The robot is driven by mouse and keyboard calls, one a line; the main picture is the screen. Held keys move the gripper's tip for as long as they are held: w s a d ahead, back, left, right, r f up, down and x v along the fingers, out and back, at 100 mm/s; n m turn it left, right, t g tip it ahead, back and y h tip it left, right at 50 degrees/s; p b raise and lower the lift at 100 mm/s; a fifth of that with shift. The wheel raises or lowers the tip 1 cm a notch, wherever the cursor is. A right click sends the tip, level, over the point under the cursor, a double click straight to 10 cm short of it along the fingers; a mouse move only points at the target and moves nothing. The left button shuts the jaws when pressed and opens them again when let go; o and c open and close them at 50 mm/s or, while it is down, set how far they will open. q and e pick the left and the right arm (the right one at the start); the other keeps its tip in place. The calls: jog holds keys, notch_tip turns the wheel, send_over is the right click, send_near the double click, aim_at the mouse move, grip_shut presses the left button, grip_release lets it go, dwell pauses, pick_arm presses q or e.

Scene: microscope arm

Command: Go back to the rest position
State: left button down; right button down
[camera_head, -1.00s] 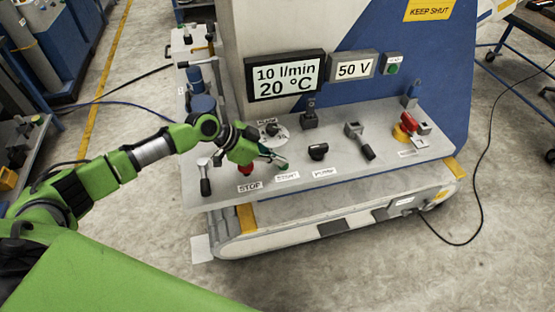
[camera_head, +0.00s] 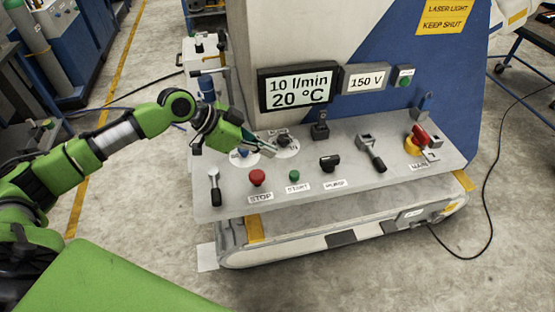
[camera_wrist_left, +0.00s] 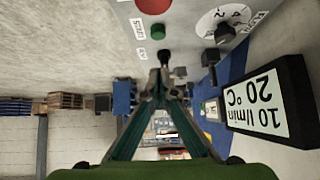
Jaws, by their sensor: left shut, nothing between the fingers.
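My left gripper (camera_head: 266,149) is shut and empty. In the head view it hangs over the back left of the grey control panel (camera_head: 235,206), beside the dial knobs, with the blue knob (camera_head: 243,153) partly behind it. I cannot tell whether it touches anything there. In the left wrist view its fingers (camera_wrist_left: 162,75) come together at the tips, with the panel upside down beyond them. The red stop button (camera_head: 257,177) and green start button (camera_head: 294,176) stand uncovered in front of it. My right gripper is not in view.
Two displays stand above the panel, one reading 10 l/min and 20 °C (camera_head: 298,87), the other 150 V (camera_head: 366,79). Levers (camera_head: 372,154) and a red-and-yellow main switch (camera_head: 414,146) are on the right. Open floor (camera_head: 340,275) lies in front.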

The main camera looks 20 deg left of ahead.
pick_arm(q)
jog(key=shift+s+a+r, duration=0.25)
jog(key=shift+a+r, duration=0.1)
jog(key=shift+a, duration=0.05)
